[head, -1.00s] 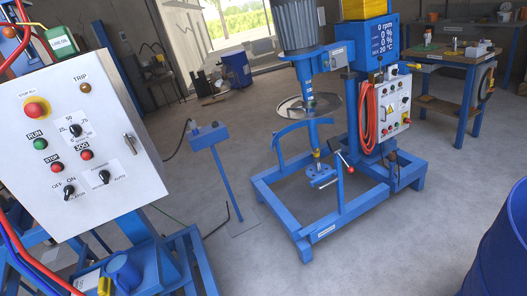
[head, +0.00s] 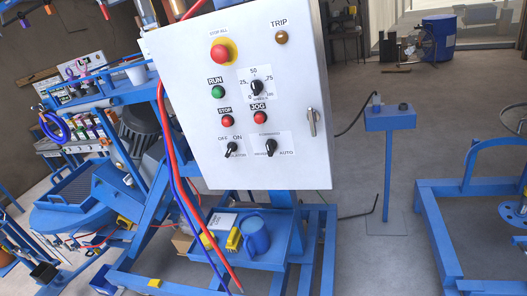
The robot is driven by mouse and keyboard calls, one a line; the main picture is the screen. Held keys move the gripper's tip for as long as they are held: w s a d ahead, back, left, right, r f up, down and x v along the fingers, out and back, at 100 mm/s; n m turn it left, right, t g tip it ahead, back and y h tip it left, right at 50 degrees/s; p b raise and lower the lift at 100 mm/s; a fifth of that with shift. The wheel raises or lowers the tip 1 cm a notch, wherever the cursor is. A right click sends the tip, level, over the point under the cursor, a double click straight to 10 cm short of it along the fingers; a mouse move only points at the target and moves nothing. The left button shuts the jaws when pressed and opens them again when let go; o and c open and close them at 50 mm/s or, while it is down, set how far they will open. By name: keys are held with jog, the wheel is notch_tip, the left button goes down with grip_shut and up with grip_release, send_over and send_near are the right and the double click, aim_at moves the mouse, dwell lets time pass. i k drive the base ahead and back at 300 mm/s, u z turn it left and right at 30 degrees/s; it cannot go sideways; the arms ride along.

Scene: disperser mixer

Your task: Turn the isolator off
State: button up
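The isolator switch (head: 232,149) is a small black rotary knob at the lower left of the white control box (head: 265,105). OFF is printed at its upper left and ON at its upper right. The knob seems to point up towards ON, but it is small in the picture. My gripper is not in view, and nothing touches the knob.
Above the knob are the red STOP button (head: 228,121), green RUN button (head: 219,91) and red stop-all button (head: 219,53). A black selector (head: 271,147) sits to its right. Red and blue cables hang along the box's left edge.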

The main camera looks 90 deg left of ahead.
aim_at(232, 147)
jog(key=u, duration=1.15)
jog(key=i, duration=0.55)
jog(key=z, duration=0.15)
jog(key=k, duration=0.5)
jog(key=u, duration=0.1)
